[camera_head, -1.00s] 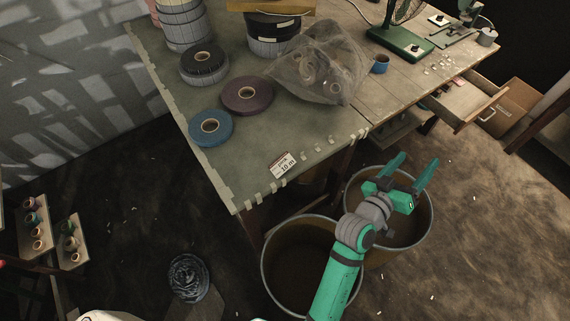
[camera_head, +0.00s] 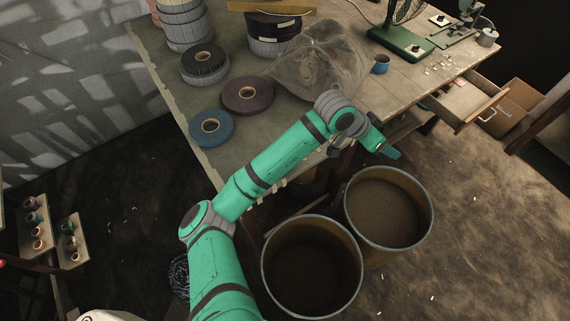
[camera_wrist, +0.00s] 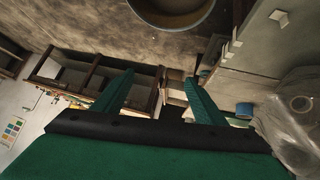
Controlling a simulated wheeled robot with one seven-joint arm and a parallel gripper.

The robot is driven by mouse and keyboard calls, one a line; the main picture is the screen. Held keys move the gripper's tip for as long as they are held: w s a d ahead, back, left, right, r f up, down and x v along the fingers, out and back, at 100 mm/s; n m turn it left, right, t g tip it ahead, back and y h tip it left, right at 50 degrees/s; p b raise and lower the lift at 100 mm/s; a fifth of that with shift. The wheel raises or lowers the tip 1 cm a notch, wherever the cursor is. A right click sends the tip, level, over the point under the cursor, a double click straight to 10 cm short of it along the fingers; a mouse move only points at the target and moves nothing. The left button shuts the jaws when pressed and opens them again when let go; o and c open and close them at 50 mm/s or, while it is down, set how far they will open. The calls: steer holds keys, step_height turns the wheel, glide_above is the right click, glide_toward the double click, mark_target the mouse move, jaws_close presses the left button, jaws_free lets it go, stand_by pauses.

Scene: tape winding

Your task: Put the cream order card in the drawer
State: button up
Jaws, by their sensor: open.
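Open floor lies right of the bins.

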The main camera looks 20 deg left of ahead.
steer(key=s+a+f+n+g+y, duration=0.1)
steer(key=s+a+g+y, duration=0.2)
steer(key=a, duration=1.1)
steer(key=s+a+f+g+y, duration=0.15)
steer(key=s+a+y, duration=0.25)
steer(key=a, duration=0.9)
steer(key=shift+g, duration=0.25)
steer(key=f, duration=0.4)
steer(key=shift+a, duration=0.4)
steer(key=shift+d+f, duration=0.1)
steer(key=shift+f, duration=3.1)
steer(key=c, duration=1.2)
